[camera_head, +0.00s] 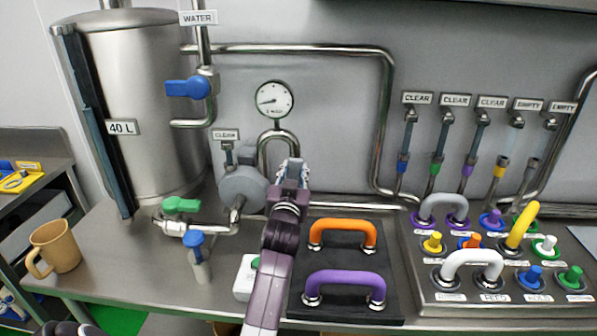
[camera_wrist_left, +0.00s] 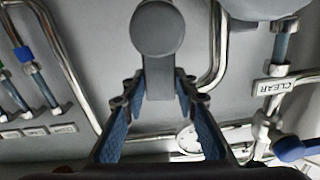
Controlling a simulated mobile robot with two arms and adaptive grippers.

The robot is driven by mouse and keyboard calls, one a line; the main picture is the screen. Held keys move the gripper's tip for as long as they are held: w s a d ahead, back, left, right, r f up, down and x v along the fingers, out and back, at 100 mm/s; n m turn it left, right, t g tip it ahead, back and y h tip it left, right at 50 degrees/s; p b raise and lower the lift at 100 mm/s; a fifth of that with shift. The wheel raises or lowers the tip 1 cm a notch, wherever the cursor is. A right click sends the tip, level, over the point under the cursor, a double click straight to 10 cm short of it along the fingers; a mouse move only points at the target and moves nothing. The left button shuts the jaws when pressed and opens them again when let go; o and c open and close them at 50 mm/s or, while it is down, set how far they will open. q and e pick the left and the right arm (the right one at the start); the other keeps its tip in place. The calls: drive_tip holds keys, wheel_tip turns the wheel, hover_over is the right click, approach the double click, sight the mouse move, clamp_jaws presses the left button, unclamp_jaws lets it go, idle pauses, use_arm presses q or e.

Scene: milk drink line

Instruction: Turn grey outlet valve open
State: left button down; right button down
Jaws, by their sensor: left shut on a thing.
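The grey valve handle (camera_wrist_left: 158,82), with a round hub at its top, shows in the left wrist view. My left gripper (camera_wrist_left: 160,108) has its two blue-padded fingers on either side of this handle and is shut on it. In the head view my left gripper (camera_head: 292,168) is in front of the back wall, just below the pressure gauge and right of the grey round pump housing. There, my gripper and arm hide most of the grey valve. My right gripper is not in view.
A steel tank (camera_head: 150,110) stands at the left, with a blue-handled water valve (camera_head: 188,87) beside it. The gauge (camera_head: 275,100) is above my gripper. Orange (camera_head: 342,232) and purple (camera_head: 345,285) handles stand on a black plate. A control panel (camera_head: 425,285) is at the right.

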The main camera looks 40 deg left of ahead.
use_arm(q)
drive_tip(key=shift+s+a+n, duration=0.2)
drive_tip(key=shift+a+n, duration=0.1)
drive_tip(key=shift+n, duration=0.4)
drive_tip(key=c, duration=1.5)
unclamp_jaws()
drive_tip(key=shift+s, duration=0.1)
drive_tip(key=shift+v, duration=3.7)
